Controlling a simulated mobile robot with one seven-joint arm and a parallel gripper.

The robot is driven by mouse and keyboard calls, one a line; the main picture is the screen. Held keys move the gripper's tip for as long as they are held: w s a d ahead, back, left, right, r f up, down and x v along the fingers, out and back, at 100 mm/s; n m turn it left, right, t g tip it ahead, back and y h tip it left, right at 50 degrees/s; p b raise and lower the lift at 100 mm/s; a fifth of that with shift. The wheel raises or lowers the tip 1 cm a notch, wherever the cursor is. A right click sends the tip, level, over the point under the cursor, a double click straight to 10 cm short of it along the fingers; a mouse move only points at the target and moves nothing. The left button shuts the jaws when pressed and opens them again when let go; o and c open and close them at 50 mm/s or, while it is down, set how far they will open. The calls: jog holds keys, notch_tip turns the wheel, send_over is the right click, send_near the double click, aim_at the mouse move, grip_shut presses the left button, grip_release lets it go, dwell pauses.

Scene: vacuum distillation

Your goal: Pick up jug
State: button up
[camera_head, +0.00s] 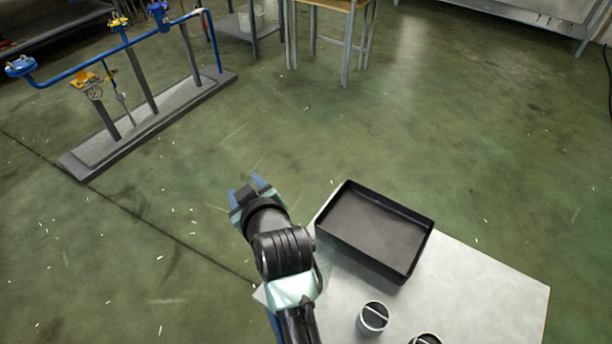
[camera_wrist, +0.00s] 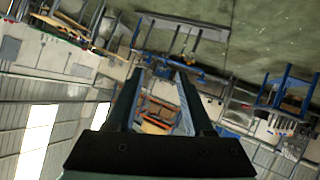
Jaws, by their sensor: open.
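My gripper (camera_head: 244,188) is open and empty, held out over the green floor to the left of the black tray. In the wrist view its two fingers (camera_wrist: 160,78) stand apart with nothing between them. No jug can be made out for certain.
An empty black tray (camera_head: 428,222) lies close to the right of my arm. Blue piping (camera_head: 130,45) on grey posts stands at the upper left. A wooden-topped table (camera_head: 338,4) stands at the top. The floor between is clear.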

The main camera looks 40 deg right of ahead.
jog(key=s+a+f+g+y+p, duration=0.1)
jog(key=s+f+g+y+p, duration=0.2)
jog(key=s+p, duration=0.7)
jog(key=s+a+f+g+p, duration=0.1)
jog(key=s+f+g+p, duration=0.35)
jog(key=s+p, duration=0.5)
jog(key=b+x, duration=0.8)
jog(key=b, duration=0.1)
jog(key=b+x, duration=0.4)
jog(key=shift+w+a+f, duration=0.15)
jog(key=shift+a+f, duration=0.15)
jog(key=shift+a, duration=0.1)
jog(key=shift+r, duration=0.1)
jog(key=shift+c, duration=0.3)
grip_shut()
